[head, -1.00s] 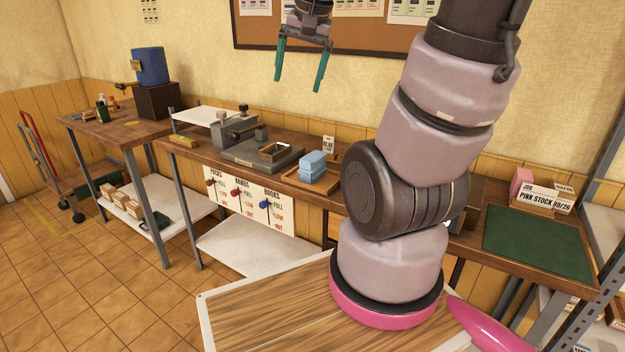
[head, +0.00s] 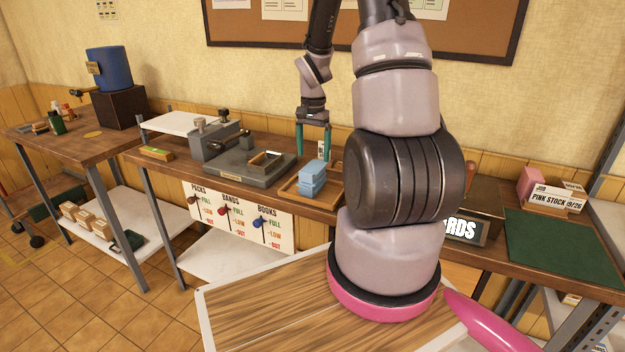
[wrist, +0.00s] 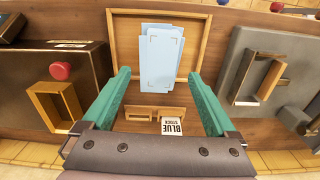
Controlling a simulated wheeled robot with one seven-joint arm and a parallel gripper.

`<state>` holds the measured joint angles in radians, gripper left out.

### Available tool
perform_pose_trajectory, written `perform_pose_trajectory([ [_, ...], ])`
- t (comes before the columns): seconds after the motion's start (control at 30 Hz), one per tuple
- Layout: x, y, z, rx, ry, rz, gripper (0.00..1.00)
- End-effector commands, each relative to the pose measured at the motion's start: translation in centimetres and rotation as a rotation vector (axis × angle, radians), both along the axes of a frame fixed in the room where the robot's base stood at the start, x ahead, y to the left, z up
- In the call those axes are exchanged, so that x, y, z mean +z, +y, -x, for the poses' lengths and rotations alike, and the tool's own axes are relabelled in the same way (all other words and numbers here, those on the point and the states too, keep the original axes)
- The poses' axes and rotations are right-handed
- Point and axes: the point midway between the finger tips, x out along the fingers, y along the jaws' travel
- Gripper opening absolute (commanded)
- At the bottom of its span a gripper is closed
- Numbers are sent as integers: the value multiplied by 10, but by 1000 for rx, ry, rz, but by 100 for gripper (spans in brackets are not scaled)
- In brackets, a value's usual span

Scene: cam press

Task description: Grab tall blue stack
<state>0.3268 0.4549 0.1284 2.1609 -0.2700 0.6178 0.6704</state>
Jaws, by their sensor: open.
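A tall light-blue stack (head: 312,178) stands in a shallow wooden tray (head: 292,190) on the workbench. In the wrist view the blue stack (wrist: 161,57) lies ahead of my fingertips, with its layers slightly out of line. My gripper (head: 313,150) has green fingers and is open and empty, above the back of the tray. In the wrist view my gripper (wrist: 161,80) has its fingers spread wider than the stack, one toward each side. A "BLUE STOCK" card (wrist: 172,126) shows between the fingers, behind the tray.
A grey press (head: 250,165) stands left of the tray. A dark box with a red knob (wrist: 60,71) is on the tray's other side. A green mat (head: 560,243) and pink stock (head: 530,183) are at the right.

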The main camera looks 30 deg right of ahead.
Motion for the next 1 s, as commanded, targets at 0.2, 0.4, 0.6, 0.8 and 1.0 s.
perform_pose_trajectory([
  [0.2, -18, 1, 0, 1, 1, -1, 92],
  [0.4, -48, 3, 0, 2, 3, -2, 92],
  [0.6, -66, 3, 0, 2, 1, -1, 92],
  [0.8, -66, 3, 0, 2, -1, 0, 92],
  [1.0, -66, 3, 0, 2, -1, 0, 24],
])
